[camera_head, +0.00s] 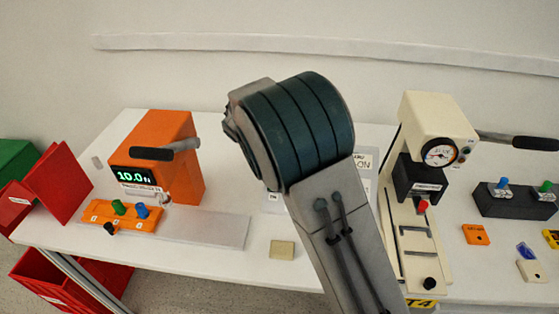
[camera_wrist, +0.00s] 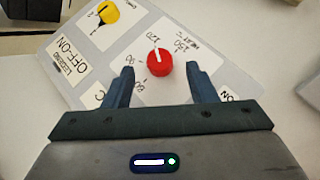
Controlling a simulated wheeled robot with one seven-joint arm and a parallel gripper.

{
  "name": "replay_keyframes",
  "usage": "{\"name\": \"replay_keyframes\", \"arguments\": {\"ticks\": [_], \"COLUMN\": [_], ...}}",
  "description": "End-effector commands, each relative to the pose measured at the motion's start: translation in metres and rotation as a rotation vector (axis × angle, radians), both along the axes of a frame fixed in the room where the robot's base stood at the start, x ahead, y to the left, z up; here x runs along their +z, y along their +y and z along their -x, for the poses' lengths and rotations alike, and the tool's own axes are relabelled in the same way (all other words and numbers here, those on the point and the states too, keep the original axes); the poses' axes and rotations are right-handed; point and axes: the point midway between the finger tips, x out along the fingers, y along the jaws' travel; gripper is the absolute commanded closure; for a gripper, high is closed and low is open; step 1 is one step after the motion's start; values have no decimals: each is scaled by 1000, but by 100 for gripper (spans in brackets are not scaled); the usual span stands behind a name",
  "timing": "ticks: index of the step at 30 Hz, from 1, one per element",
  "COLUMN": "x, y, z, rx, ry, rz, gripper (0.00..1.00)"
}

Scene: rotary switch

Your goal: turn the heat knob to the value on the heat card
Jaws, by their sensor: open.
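The red heat knob (camera_wrist: 159,64) is on a light grey panel (camera_wrist: 66,30) in the wrist view. Its white pointer line is directed up the picture, near the 120 mark. Printed values 60, 90, 120 and 150 lie around it, with a heat label in °C. My gripper (camera_wrist: 160,68) is open. Its fingertips are on either side of the red knob in the picture, with a visible gap on both sides. I cannot tell its height over the panel. The head view hides the gripper and knob behind my arm. I cannot identify the heat card in either view.
A yellow knob (camera_wrist: 108,12) is on the same panel. In the head view, an orange machine (camera_head: 175,150) stands left and a cream press with a gauge (camera_head: 437,125) right. A small beige block (camera_head: 283,250) lies on the white table (camera_head: 255,262).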

Motion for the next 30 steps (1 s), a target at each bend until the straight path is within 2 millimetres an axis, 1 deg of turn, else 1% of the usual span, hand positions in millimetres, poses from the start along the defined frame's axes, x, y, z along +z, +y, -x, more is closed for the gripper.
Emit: {"name": "replay_keyframes", "arguments": {"ticks": [1,6,9,13,19,30], "x": [10,41,58,74,85,86], "y": [8,33,46,58,67,67], "z": [-1,-1,-1,-1,0,0], "rx": [3,4,3,2,2,1], "ry": [-4,-3,-3,-1,-1,0], "rz": [-4,-4,-3,-2,-1,-1], "gripper": [48,48,48,48,48,48]}}
